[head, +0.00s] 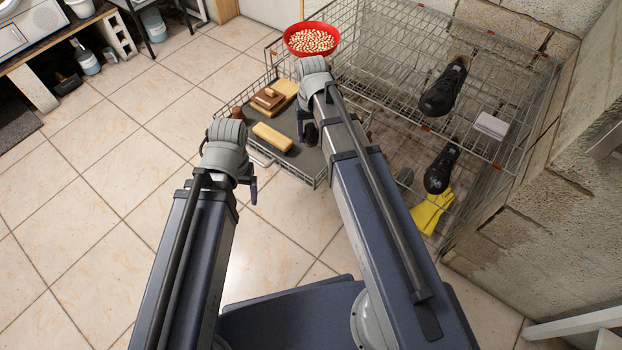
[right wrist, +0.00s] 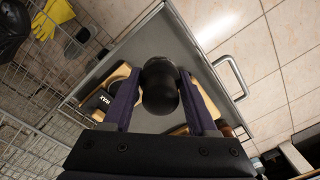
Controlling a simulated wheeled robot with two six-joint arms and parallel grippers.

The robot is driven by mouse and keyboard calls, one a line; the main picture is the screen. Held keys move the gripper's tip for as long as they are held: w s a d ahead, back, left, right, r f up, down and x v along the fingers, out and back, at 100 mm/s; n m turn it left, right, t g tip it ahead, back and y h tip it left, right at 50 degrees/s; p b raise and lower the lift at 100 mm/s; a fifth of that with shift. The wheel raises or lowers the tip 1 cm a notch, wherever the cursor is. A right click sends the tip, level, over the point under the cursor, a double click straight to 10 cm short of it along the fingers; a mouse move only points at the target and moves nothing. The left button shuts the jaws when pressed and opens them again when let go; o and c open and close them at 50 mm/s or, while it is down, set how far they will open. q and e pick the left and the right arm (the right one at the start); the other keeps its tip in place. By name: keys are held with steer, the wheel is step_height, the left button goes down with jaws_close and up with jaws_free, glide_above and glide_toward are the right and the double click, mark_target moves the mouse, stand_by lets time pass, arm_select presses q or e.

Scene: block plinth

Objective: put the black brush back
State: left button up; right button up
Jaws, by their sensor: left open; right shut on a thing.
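My right gripper (head: 308,122) is over the front right part of the pull-out wire drawer. In the right wrist view the same gripper (right wrist: 160,100) is shut on a black rounded thing (right wrist: 160,86), which I take to be the black brush. Its lower end is hidden. A bit of it shows in the head view (head: 311,135) beside the gripper. The grey-bottomed drawer (head: 247,121) holds a tan block brush (head: 272,137) and brown wooden pieces (head: 268,98) behind it. My left gripper (head: 229,168) is open and empty, left of the drawer, over the floor.
A red bowl of pale pieces (head: 312,39) sits on the wire rack (head: 385,75). Black shoes (head: 443,88), a white box (head: 491,125) and yellow gloves (head: 432,212) are on the right. A drawer handle (right wrist: 232,76) juts from the front. Tiled floor is free at left.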

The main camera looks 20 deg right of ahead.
mark_target(311, 167)
arm_select(q)
step_height(311, 167, down, 2)
steer(key=shift+f+b, duration=0.15)
steer(key=shift+b, duration=0.25)
arm_select(e)
step_height(311, 167, down, 2)
steer(key=shift+s+f, duration=0.15)
arm_select(q)
steer(key=shift+f, duration=0.1)
arm_select(e)
steer(key=shift+f, duration=0.1)
step_height(311, 167, down, 10)
steer(key=b, duration=1)
arm_select(q)
step_height(311, 167, down, 10)
steer(key=shift+r, duration=0.2)
arm_select(e)
steer(key=shift+r, duration=0.2)
steer(key=shift+f, duration=0.15)
steer(key=o, duration=1.2)
arm_select(q)
steer(key=shift+f, duration=0.15)
